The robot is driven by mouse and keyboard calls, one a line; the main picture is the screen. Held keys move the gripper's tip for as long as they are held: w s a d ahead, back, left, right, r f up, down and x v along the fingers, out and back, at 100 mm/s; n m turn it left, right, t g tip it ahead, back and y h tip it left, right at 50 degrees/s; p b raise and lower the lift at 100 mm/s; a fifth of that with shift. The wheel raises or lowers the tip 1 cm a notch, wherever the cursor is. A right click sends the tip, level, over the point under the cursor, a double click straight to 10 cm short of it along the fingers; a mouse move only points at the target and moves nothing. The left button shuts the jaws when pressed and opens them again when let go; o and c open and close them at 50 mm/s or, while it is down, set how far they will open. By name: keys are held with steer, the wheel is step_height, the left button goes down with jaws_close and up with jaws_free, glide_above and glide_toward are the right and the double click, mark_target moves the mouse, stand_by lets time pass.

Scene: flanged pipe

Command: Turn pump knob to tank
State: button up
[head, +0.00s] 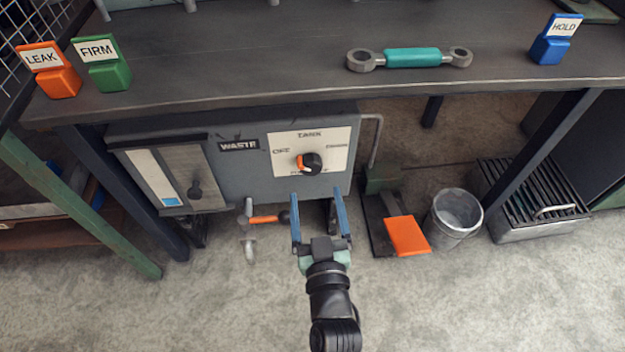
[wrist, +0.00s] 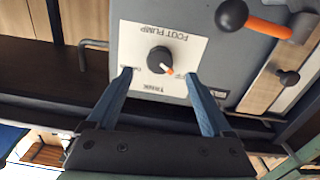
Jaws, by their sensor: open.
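The pump knob (head: 311,163) is black with an orange pointer and sits on a white dial plate (head: 338,158). The plate has TANK at the top, OFF at the left, a blurred label at the right and FOOT PUMP at the bottom. The pointer is toward the OFF side. In the wrist view the scene is upside down; the knob (wrist: 159,58) shows just beyond and between the fingertips, its pointer near OFF. My gripper (head: 317,192) is open and empty, with blue fingers, in front of the panel and apart from the knob. Its fingers also show in the wrist view (wrist: 158,74).
The grey cabinet (head: 245,180) hangs under the workbench (head: 230,70). An orange-handled valve (head: 264,219) is left of my gripper. An orange pedal (head: 407,236), a bucket (head: 455,215) and a grated box (head: 535,200) stand at right. A bent pipe (head: 376,140) flanks the cabinet's right side.

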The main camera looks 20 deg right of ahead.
mark_target(310, 171)
steer(key=b+x, duration=0.2)
steer(key=x, duration=0.4)
steer(key=shift+w, duration=0.2)
jaws_close()
steer(key=shift+m, duration=0.4)
steer(key=m, duration=0.4)
steer(key=shift+m, duration=0.4)
steer(key=m, duration=0.6)
steer(key=shift+a+p, duration=0.1)
steer(key=shift+p, duration=0.25)
